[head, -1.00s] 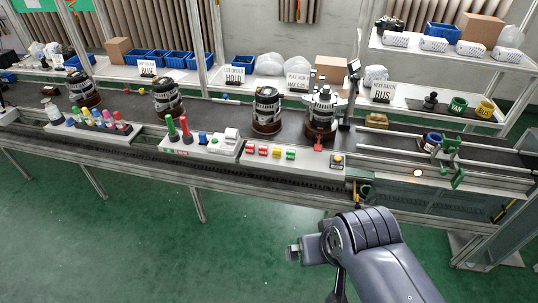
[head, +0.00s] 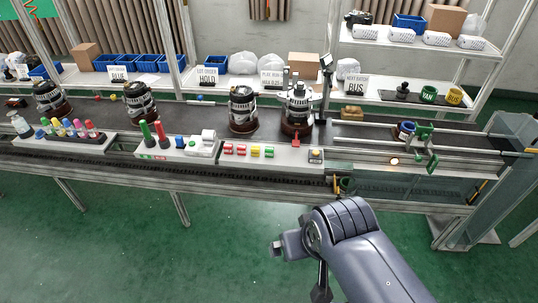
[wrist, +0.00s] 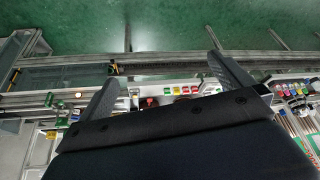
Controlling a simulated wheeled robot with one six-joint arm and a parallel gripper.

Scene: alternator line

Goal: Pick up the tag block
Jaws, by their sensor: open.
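Small coloured blocks sit in a row on a pale ledge along the near side of the conveyor: red blocks (head: 228,148), a yellow block (head: 255,152) and a green block (head: 269,153). They look like tag blocks, but I cannot tell which one the task names.
Alternators (head: 242,110) stand on the dark belt behind the ledge. Red and green posts (head: 161,132) and a white dispenser (head: 204,144) are left of the blocks. An orange button (head: 316,154) and a green clamp fixture (head: 424,135) are to the right. The green floor (head: 120,250) in front is clear.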

